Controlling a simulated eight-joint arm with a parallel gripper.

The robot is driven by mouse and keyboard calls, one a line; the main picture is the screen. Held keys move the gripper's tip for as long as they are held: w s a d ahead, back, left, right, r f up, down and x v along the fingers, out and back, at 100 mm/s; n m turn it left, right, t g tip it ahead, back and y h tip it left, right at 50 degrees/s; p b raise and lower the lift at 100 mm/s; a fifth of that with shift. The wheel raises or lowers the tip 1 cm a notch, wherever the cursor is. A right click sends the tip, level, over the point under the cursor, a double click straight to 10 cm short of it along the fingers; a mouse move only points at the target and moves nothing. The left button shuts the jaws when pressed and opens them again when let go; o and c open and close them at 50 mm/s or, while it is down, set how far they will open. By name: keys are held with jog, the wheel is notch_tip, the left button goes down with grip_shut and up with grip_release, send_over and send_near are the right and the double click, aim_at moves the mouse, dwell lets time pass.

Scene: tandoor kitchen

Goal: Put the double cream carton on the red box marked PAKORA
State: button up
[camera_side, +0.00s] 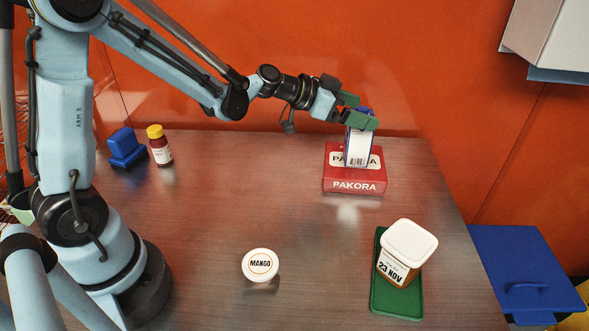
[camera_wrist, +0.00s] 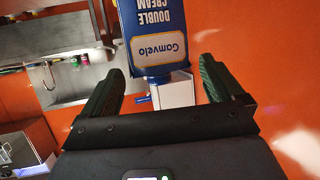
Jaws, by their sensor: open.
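The double cream carton (camera_side: 358,147) is white and blue and stands upright on top of the red box marked PAKORA (camera_side: 355,186). In the wrist view the carton (camera_wrist: 157,30) shows its Gamvelo label, upside down in the picture. My gripper (camera_side: 358,111) is at the carton's upper part. Its green fingers are spread, one on either side of the carton; in the wrist view my gripper (camera_wrist: 160,85) shows gaps beside it. The carton hides part of the lettering on the box's top.
A white-lidded tub marked 23 NOV (camera_side: 405,252) stands on a green tray (camera_side: 398,305) at front right. A MANGO tub (camera_side: 260,265) stands at front centre. A yellow-capped jar (camera_side: 160,147) and a blue object (camera_side: 126,147) are at back left. The middle of the table is clear.

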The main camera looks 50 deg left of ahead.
jog(key=v, duration=1)
jog(key=s+f+n+g+y, duration=0.2)
jog(key=s+n+y, duration=0.1)
jog(key=s, duration=0.4)
jog(key=s+f+n+g+y, duration=0.2)
jog(key=s+n+y, duration=0.1)
jog(key=s, duration=0.4)
jog(key=shift+s+d+f+y, duration=0.15)
jog(key=shift+s+f+y, duration=0.25)
jog(key=shift+y, duration=0.1)
